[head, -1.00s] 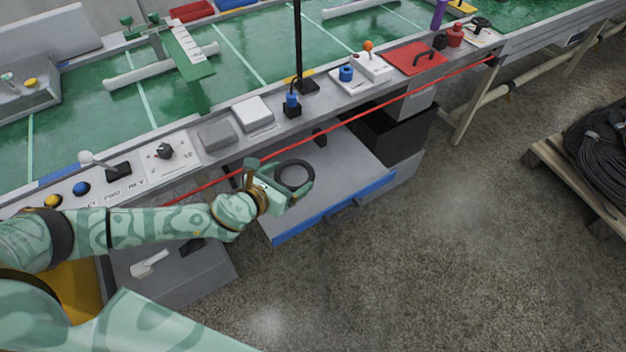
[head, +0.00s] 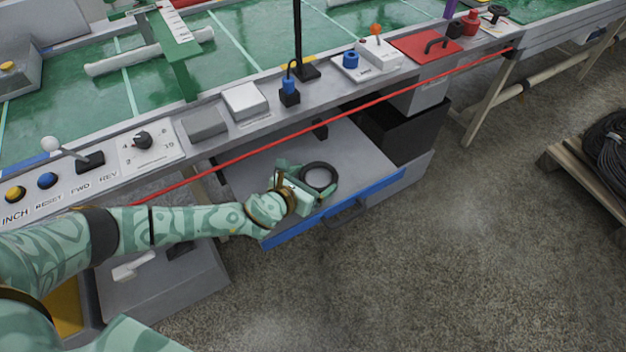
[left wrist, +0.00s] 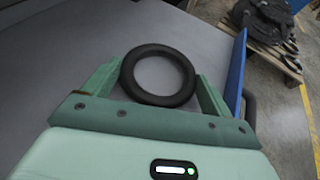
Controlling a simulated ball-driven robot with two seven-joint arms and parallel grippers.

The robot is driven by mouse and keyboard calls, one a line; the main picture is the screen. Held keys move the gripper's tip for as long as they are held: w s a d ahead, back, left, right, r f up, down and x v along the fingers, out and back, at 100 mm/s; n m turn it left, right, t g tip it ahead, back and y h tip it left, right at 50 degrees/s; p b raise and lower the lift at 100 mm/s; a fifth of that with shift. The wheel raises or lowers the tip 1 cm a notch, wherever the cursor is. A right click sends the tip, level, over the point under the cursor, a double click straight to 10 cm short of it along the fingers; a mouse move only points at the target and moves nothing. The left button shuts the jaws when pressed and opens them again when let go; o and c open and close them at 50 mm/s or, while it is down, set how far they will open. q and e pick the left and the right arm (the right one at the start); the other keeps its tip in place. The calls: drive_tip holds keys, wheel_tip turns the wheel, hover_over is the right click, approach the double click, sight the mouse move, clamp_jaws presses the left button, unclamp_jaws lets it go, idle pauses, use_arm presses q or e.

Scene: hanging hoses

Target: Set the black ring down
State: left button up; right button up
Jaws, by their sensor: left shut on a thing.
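The black ring (head: 334,181) is a thick round hoop. It is in my left gripper (head: 308,180), over the grey surface of an open drawer (head: 362,150) with a blue front edge. In the left wrist view the ring (left wrist: 181,96) lies between the two green fingers (left wrist: 158,88), which are shut on its outer sides. The ring is roughly flat. I cannot tell whether it touches the grey surface beneath it. My right gripper is not in view.
A red cord (head: 380,98) runs along the bench edge above the drawer. The bench front carries buttons, a dial (head: 142,140) and blocks. A black box (head: 400,135) stands right of the drawer's back.

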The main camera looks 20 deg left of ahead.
use_arm(q)
drive_tip(key=shift+f, duration=0.15)
drive_tip(key=o, duration=0.8)
drive_tip(key=shift+o, duration=0.2)
drive_tip(key=shift+r, duration=0.25)
drive_tip(key=shift+s+a+r+p, duration=0.1)
drive_tip(key=shift+s+r+p, duration=0.1)
drive_tip(key=shift+s+p, duration=0.1)
drive_tip(key=p+v, duration=0.4)
drive_tip(key=v, duration=0.6)
drive_tip(key=shift+s+r, duration=0.1)
drive_tip(key=shift+s+a+r, duration=0.1)
drive_tip(key=shift+s, duration=0.4)
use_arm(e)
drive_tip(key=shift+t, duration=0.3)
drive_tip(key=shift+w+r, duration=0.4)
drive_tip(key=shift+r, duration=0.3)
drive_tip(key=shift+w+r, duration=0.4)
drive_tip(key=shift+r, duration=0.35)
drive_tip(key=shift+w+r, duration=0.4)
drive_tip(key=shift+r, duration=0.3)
